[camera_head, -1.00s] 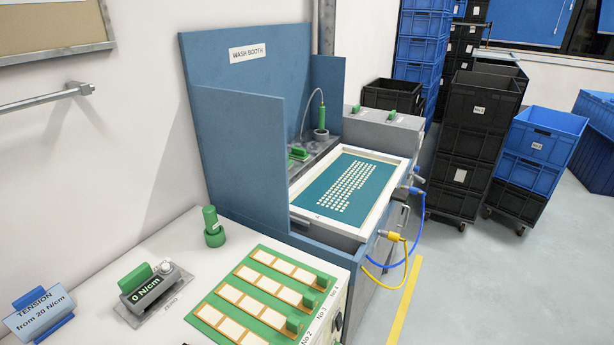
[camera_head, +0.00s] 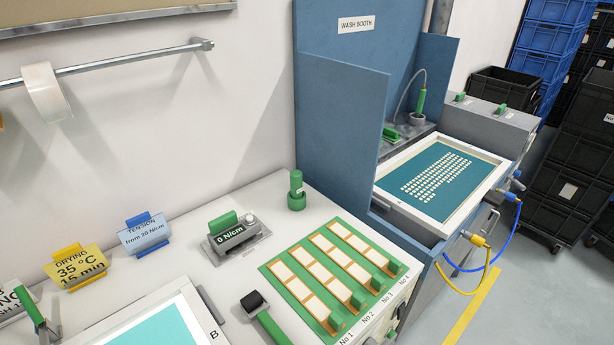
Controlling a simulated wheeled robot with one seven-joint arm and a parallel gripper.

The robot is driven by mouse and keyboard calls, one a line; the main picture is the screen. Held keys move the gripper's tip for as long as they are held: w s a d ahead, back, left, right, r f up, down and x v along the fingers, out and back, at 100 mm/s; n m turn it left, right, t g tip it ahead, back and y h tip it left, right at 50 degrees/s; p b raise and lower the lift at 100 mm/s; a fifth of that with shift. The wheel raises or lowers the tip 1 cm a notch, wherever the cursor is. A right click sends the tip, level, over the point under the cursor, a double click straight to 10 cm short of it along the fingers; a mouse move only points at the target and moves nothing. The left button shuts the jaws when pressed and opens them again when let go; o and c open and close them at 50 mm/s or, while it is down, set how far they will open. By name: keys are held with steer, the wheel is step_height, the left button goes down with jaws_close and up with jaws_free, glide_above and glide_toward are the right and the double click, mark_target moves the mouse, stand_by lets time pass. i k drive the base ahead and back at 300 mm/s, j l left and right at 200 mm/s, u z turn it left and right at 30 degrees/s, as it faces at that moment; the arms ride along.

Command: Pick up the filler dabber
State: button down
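A small green cylinder with a pale label stands upright in a round green base, and looks like the filler dabber (camera_head: 297,187). It is on the white bench top, between the wash booth panel and the grey 0 N/cm meter. A tool with a black head and green handle (camera_head: 254,301) lies at the front of the bench, partly cut off by the bottom edge; I cannot tell what it is. My gripper is not in view.
A green board with white cards (camera_head: 296,265) lies right of the meter (camera_head: 235,238). The blue wash booth (camera_head: 342,105) rises behind it, with a framed screen (camera_head: 428,185) inside. Sign stands and a screen marked B (camera_head: 150,325) occupy the bench's left. A wall rail (camera_head: 130,62) runs above.

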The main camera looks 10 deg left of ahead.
mark_target(297, 189)
steer(key=u, duration=1.35)
steer(key=l+u, duration=0.65)
steer(key=l, duration=0.4)
steer(key=k+l+u, duration=0.15)
steer(key=l, duration=0.25)
steer(key=k+l, duration=0.1)
steer(key=l, duration=0.3)
steer(key=k+l+u, duration=0.1)
steer(key=l, duration=0.3)
steer(key=k+l+u, duration=0.1)
steer(key=l, duration=0.3)
steer(key=k+l, duration=0.1)
steer(key=l, duration=0.25)
steer(key=k+l, duration=0.1)
steer(key=l, duration=0.35)
steer(key=k+l, duration=0.1)
steer(key=l, duration=0.3)
steer(key=k+l, duration=0.1)
steer(key=l, duration=0.35)
steer(key=k+l, duration=0.1)
steer(key=l, duration=0.3)
steer(key=k+l, duration=0.1)
steer(key=l, duration=0.35)
steer(key=u, duration=0.05)
